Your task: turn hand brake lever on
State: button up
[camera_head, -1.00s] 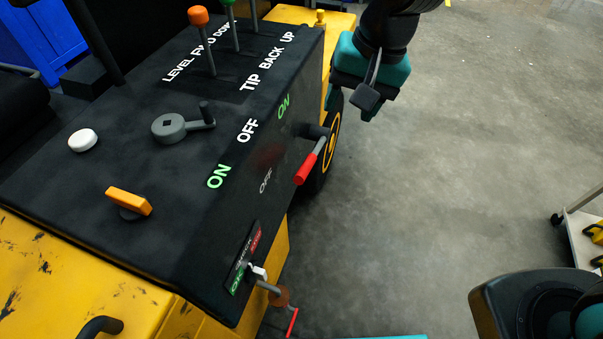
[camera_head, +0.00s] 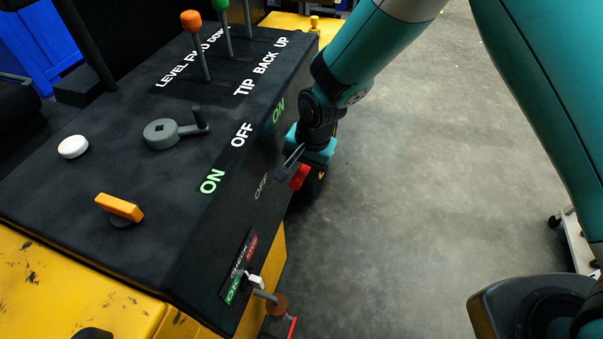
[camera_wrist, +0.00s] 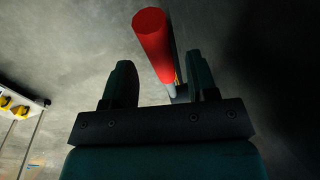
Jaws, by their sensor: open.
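The hand brake lever is on the right side face of the black console (camera_head: 120,215). Its red grip (camera_head: 299,177) shows just below my gripper (camera_head: 291,162), near the grey OFF label; the green ON label is higher on that face. My gripper and wrist hide the lever's pivot in the head view. In the wrist view the red grip (camera_wrist: 153,42) and its grey shaft lie between the spread fingers of my gripper (camera_wrist: 163,82), nearer the right finger. My gripper is open, with a clear gap to the left finger.
On the console top are a grey crank (camera_head: 165,133), an orange switch (camera_head: 119,208), a white button (camera_head: 73,147) and upright levers with orange (camera_head: 191,20) and green knobs. A small white toggle (camera_head: 256,281) sits low on the side face. The floor to the right is largely open.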

aim_at(302, 172)
jog(key=shift+w+a+f, duration=0.1)
jog(key=shift+a+f, duration=0.05)
jog(key=shift+f, duration=0.8)
jog(key=shift+w+a+f, duration=0.1)
jog(key=shift+a+f, duration=0.05)
jog(key=shift+f, duration=0.8)
jog(key=shift+s+r, duration=0.1)
grip_shut()
